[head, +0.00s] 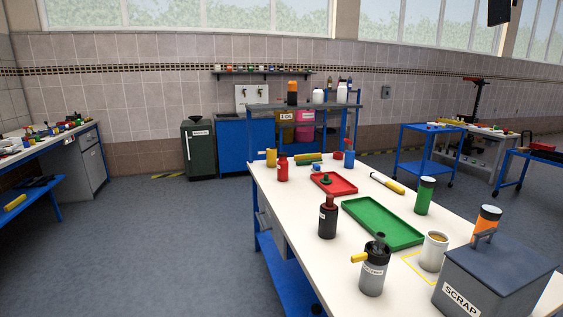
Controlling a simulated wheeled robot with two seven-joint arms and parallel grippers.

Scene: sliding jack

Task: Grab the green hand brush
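The white-topped workbench (284,218) runs from the right foreground toward the middle. A long green and yellow item (308,160) lies at its far end; it may be the green hand brush, but it is too small to tell. A small dark green object (326,180) sits in the red tray (345,188) nearer to me. Neither of my grippers is in view.
The floor (160,245) left of the bench is clear.

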